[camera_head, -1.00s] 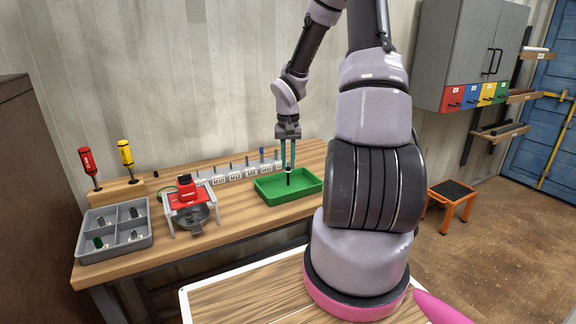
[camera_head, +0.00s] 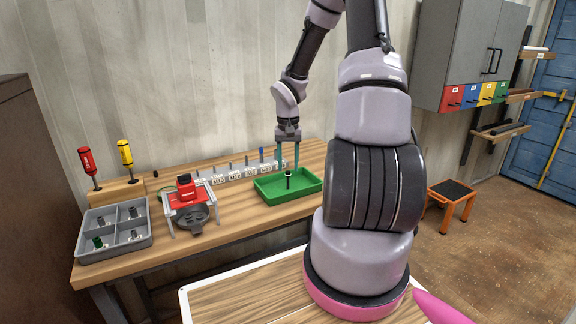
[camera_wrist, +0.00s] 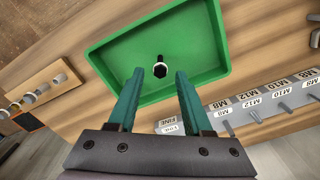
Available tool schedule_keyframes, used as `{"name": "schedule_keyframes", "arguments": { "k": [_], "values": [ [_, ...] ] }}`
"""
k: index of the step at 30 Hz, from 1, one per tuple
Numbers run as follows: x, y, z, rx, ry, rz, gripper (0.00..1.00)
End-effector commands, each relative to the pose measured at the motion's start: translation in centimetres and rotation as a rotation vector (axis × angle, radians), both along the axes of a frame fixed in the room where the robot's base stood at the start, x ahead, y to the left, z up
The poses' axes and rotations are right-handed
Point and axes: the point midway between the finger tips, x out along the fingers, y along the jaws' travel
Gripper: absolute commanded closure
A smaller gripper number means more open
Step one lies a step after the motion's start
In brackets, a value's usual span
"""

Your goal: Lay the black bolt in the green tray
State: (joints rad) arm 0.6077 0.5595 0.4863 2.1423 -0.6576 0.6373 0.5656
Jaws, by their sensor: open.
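The green tray (camera_head: 268,196) lies on the wooden bench, and it fills the upper middle of the wrist view (camera_wrist: 112,53). The black bolt (camera_head: 288,180) is inside the tray, seen end-on with a pale hexagonal end in the wrist view (camera_wrist: 160,70). In the head view it looks upright. My gripper (camera_head: 288,170) is above the tray with its teal fingers spread wide. In the wrist view the fingers (camera_wrist: 157,76) are apart, with the bolt in the gap between their tips and touching neither.
A labelled rack (camera_head: 235,174) with several bolts stands behind the tray. A red-topped device (camera_head: 186,187) and a grey divided bin (camera_head: 114,228) stand to the left. Red (camera_head: 88,162) and yellow (camera_head: 126,155) screwdrivers stand in a wooden block.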

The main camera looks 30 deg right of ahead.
Motion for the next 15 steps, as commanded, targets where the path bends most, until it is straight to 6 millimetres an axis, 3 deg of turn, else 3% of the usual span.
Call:
{"name": "schedule_keyframes", "arguments": {
  "k": [15],
  "values": [
    [0.1, 0.0, 10.0, -0.002, -0.004, 0.0, 0.5]
  ]
}}
